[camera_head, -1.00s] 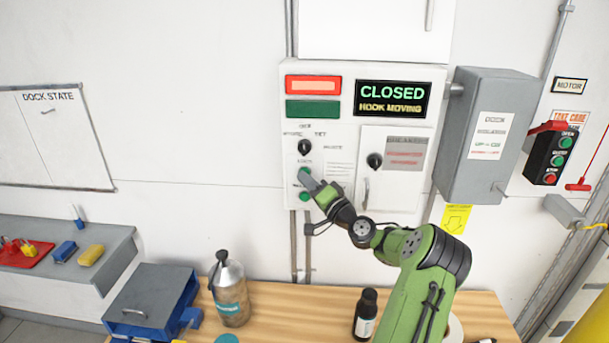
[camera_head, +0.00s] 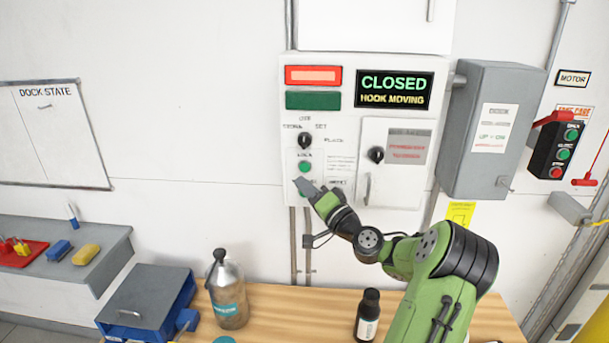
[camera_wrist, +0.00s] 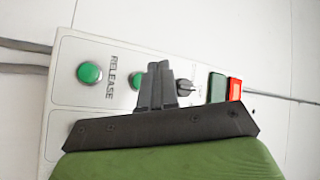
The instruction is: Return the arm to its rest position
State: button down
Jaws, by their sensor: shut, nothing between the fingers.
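My gripper (camera_head: 302,186) is in front of the lower left part of the white control panel (camera_head: 342,222), over the column of green buttons. Its fingers are together and hold nothing. The upper green button (camera_head: 305,167) shows just above the fingertips; the lower one is mostly hidden behind them. In the wrist view my gripper (camera_wrist: 156,72) covers part of one green button (camera_wrist: 135,80), while the green button beside the word RELEASE (camera_wrist: 90,73) is clear. I cannot tell whether the fingertips touch the panel. My green arm reaches up from the lower right.
The display (camera_head: 394,88) reads CLOSED, HOOK MOVING. A grey box (camera_head: 492,130) juts out right of the panel. Below, a wooden bench (camera_head: 290,320) holds a metal-topped bottle (camera_head: 227,292), a dark bottle (camera_head: 368,316) and a blue box (camera_head: 148,300).

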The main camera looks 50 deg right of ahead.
jog(key=shift+s+a, duration=0.15)
jog(key=shift+a, duration=0.05)
dwell(0.4)
jog(key=w+a+f+n+g+y, duration=0.1)
jog(key=w+a+n+g+y, duration=0.15)
jog(key=a, duration=0.45)
jog(key=w+a+f+n+g+y, duration=0.1)
jog(key=w+a+f+n+y, duration=0.1)
jog(key=w+a+n+y, duration=0.3)
jog(key=s+a+f+n+g, duration=0.1)
jog(key=s+a+g, duration=0.1)
jog(key=a, duration=0.4)
jog(key=s+a+f+n+g+h+b, duration=0.1)
jog(key=a+f+g, duration=0.1)
jog(key=a, duration=0.3)
jog(key=s+a+f+n+g, duration=0.1)
jog(key=s+a+n+g, duration=0.15)
jog(key=a, duration=0.35)
jog(key=s+a+f+g+h, duration=0.1)
jog(key=s+a+g+h, duration=0.1)
jog(key=s, duration=1)
jog(key=s+a+n+g+h+b, duration=0.1)
jog(key=s+a, duration=0.3)
jog(key=s, duration=0.8)
jog(key=shift+s+f+g+h+b, duration=0.35)
jog(key=shift+g+h, duration=0.1)
jog(key=shift+g, duration=0.45)
